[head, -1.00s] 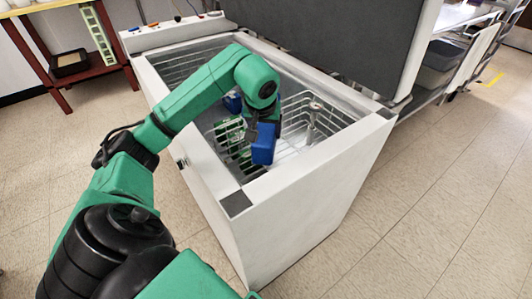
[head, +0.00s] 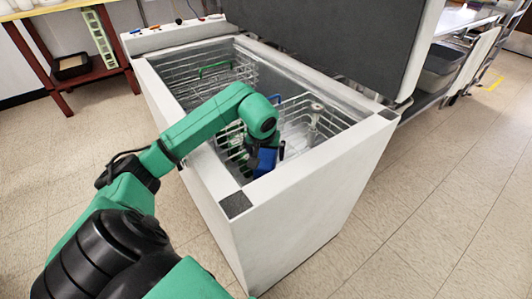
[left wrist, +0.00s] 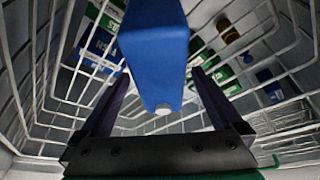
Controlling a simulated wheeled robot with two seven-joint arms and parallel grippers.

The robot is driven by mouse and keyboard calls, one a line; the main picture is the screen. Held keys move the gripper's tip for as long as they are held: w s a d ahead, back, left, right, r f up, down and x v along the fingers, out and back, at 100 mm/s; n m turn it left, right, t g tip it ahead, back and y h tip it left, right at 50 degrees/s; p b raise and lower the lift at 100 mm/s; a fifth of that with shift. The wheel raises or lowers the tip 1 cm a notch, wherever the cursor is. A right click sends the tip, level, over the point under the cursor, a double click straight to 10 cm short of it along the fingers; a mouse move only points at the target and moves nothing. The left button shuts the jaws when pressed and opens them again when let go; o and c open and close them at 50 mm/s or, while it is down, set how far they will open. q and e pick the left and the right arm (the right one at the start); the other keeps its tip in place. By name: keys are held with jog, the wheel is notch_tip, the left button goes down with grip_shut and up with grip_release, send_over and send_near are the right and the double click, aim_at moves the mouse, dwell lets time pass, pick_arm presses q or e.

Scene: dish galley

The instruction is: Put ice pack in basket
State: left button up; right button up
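The ice pack (head: 265,161), a blue block with a white cap, is at my left gripper in the head view. In the left wrist view the ice pack (left wrist: 157,50) fills the space between the two fingers. My left gripper (left wrist: 160,75) appears closed on its sides. The gripper reaches down into the white open chest, over its near end. A wire basket with a green handle (head: 214,69) is in the far left part of the chest. A wire basket (head: 292,128) is also in the near part, partly hidden by my arm. My right gripper is out of view.
The chest's white rim (head: 310,155) surrounds the baskets. In the left wrist view, green packages (left wrist: 220,82), blue packages and a dark jar (left wrist: 228,32) lie below among wires. A red table (head: 75,65) stands at the left. The floor right of the chest is clear.

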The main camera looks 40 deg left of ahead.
pick_arm(q)
jog(key=shift+r, duration=0.45)
jog(key=p+v, duration=0.2)
jog(key=v, duration=0.9)
jog(key=shift+s+d, duration=0.15)
jog(key=shift+s, duration=0.1)
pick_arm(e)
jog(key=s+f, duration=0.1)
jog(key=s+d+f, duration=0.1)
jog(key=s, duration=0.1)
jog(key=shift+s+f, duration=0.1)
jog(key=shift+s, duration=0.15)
pick_arm(q)
jog(key=shift+r, duration=0.25)
